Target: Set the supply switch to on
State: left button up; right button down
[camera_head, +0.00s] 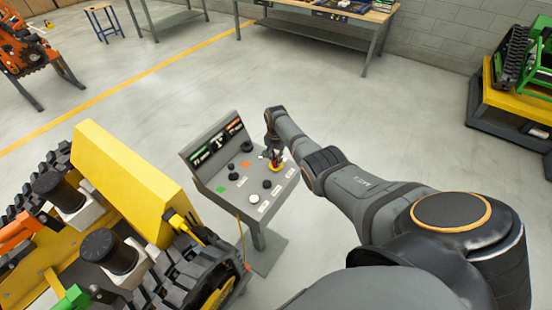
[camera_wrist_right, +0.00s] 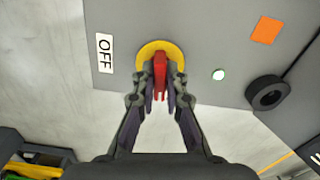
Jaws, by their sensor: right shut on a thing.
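The supply switch is a red handle (camera_wrist_right: 160,72) on a round yellow plate (camera_wrist_right: 150,50), set in the sloping top of the grey control console (camera_head: 212,172). My right gripper (camera_wrist_right: 160,97) is shut on the red handle, one dark finger on each side. In the wrist view the handle points down, towards the gripper. A white OFF label (camera_wrist_right: 105,53) lies left of the yellow plate; no ON label can be read. In the head view my right gripper (camera_head: 274,154) is at the console's right part and partly hides the switch. My left gripper is not in view.
A black knob (camera_wrist_right: 268,94), a small pale lamp (camera_wrist_right: 218,75) and an orange square (camera_wrist_right: 267,30) are near the switch. A yellow tracked carrier (camera_head: 125,175) stands close left of the console. The floor behind the console is clear.

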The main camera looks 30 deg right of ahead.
jog(key=shift+w+r+m, duration=0.1)
jog(key=shift+r+m, duration=0.05)
jog(key=shift+m, duration=0.65)
jog(key=c, duration=1.4)
grip_release()
notch_tip(320, 180, up, 12)
